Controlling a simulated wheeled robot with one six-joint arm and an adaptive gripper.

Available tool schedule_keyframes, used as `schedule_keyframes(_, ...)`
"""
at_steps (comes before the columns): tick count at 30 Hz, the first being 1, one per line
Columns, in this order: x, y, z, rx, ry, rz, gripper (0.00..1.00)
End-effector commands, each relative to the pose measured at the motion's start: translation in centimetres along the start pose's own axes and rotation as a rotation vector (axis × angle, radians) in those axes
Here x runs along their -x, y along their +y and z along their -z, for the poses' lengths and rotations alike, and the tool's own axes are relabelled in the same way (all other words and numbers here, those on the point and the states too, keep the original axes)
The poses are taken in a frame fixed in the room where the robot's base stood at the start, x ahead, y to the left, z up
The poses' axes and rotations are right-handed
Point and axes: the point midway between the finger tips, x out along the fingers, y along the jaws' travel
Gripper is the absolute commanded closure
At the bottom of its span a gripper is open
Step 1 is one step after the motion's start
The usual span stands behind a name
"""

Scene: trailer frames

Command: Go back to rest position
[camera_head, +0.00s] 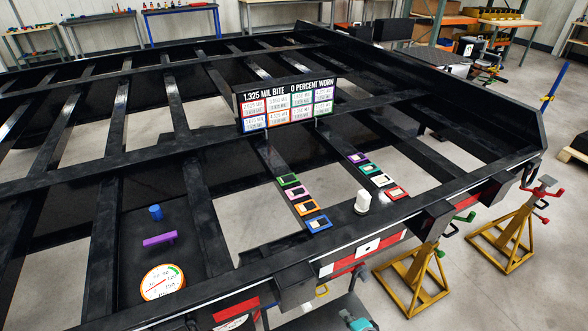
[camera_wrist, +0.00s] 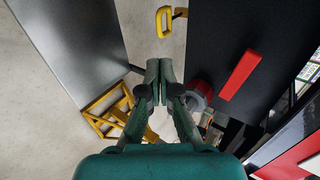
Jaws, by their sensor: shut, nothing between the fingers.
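My gripper (camera_wrist: 159,72) is at the centre of the wrist view. Its two teal fingers are pressed together with nothing between them. A small teal part at the bottom edge of the head view (camera_head: 357,322) looks like part of my arm. Below the fingers, the wrist view shows concrete floor, a dark panel and a yellow stand (camera_wrist: 108,108). The gripper appears apart from the trailer frame (camera_head: 150,185).
The black trailer frame fills most of the head view. On it are a sign board (camera_head: 288,105), coloured tags (camera_head: 319,222), a white cylinder (camera_head: 363,201) and a round gauge (camera_head: 162,282). Yellow jack stands (camera_head: 414,285) are at right. A yellow handle (camera_wrist: 165,22) and red bar (camera_wrist: 239,75) show near my gripper.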

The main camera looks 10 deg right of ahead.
Motion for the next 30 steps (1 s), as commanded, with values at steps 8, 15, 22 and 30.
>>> schedule_keyframes(8,3.9,3.4,-2.5,0.126,0.06,-0.013,1.0)
schedule_keyframes(15,11.7,6.9,-5.8,0.368,0.161,-0.021,1.0)
schedule_keyframes(22,20.1,7.9,-8.3,0.613,0.247,-0.022,1.0)
schedule_keyframes(30,30.4,6.1,-10.7,0.91,0.335,-0.007,1.0)
